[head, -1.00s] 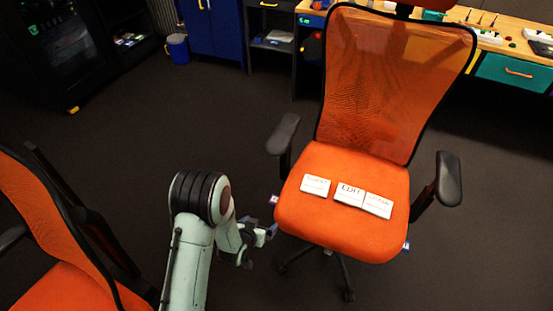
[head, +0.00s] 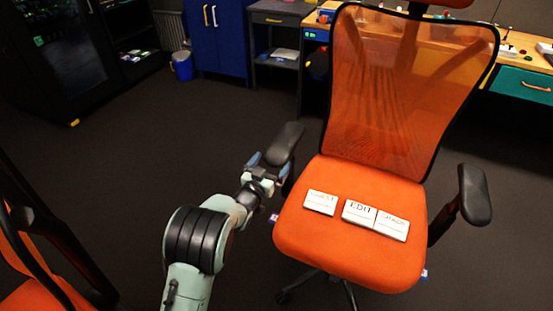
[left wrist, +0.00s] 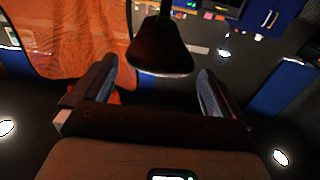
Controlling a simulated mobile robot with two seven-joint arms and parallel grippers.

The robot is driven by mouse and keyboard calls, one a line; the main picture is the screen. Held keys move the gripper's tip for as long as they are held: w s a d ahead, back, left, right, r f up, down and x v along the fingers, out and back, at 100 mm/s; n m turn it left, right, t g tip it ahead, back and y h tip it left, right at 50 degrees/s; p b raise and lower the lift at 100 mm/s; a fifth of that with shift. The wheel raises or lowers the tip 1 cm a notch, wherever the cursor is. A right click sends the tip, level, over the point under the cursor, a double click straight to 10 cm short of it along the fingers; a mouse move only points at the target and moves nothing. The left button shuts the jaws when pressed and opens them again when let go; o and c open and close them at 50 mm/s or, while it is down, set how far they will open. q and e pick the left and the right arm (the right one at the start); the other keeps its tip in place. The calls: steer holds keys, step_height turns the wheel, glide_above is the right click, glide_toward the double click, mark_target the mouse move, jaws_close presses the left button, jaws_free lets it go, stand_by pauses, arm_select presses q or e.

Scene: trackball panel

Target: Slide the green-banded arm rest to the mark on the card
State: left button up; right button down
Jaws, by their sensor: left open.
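The orange mesh chair (head: 340,245) has a black arm rest on its left side (head: 284,144) and another on its right side (head: 474,194). I cannot make out a green band on either. Three white cards lie on the seat: a left one (head: 320,202), a middle one reading "EDIT" (head: 359,212), and a right one (head: 392,224). No mark on them is legible. My left gripper (head: 264,170) is open at the left-side arm rest. In the left wrist view, that arm rest (left wrist: 162,52) shows ahead between the open fingers (left wrist: 155,88); contact is unclear. My right gripper is out of view.
A second orange chair (head: 40,290) stands at the lower left, near my left arm. A workbench with a teal drawer (head: 520,85), blue cabinet (head: 222,35) and blue bin (head: 182,66) are at the back. Dark floor between is clear.

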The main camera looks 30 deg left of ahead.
mark_target(276, 156)
arm_select(q)
steer(key=shift+w+a+b, duration=0.2)
steer(key=shift+w+b, duration=0.15)
steer(key=shift+w, duration=1.65)
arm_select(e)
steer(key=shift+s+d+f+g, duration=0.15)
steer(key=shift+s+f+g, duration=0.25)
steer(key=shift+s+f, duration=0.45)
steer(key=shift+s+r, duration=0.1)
